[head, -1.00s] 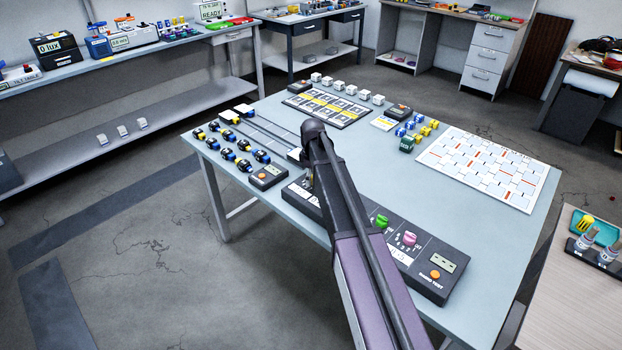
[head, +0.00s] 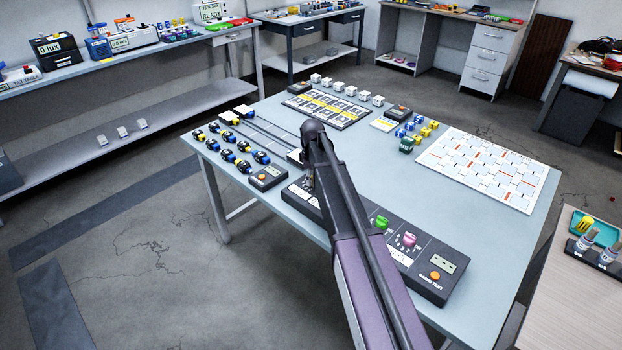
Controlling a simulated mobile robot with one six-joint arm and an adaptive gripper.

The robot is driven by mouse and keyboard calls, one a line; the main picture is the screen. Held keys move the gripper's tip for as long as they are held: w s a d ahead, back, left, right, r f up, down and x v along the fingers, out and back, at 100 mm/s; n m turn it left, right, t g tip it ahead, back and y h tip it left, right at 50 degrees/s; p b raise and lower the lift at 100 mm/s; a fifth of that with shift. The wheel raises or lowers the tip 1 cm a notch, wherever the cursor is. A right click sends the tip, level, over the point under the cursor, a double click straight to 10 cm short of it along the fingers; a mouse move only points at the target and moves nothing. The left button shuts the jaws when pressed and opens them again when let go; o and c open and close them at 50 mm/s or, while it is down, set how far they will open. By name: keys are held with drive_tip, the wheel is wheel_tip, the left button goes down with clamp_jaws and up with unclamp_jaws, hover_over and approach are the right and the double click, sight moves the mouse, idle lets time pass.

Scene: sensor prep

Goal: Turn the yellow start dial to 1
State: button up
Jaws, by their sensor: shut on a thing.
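A long black control panel (head: 437,285) lies along the near edge of the grey-blue table. It carries a green dial (head: 382,222), a pink dial (head: 409,240), an orange button (head: 435,276) and a small display (head: 443,263). My arm reaches across the panel and hides its middle. My gripper (head: 312,187) points down at the panel's left part, mostly hidden by my arm. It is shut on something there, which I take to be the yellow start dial. The dial itself and its setting are hidden.
A white patterned board (head: 488,168) lies at the right. The table's middle right is clear. A side table (head: 570,290) stands at the lower right.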

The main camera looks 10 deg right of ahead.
drive_tip(key=shift+s+m, duration=0.15)
drive_tip(key=shift+m, duration=0.95)
drive_tip(key=shift+s+m, duration=0.1)
drive_tip(key=shift+m, duration=1)
drive_tip(key=o, duration=1.2)
drive_tip(key=shift+a, duration=0.1)
drive_tip(key=shift+c, duration=0.2)
drive_tip(key=shift+w, duration=0.2)
drive_tip(key=shift+r, duration=0.1)
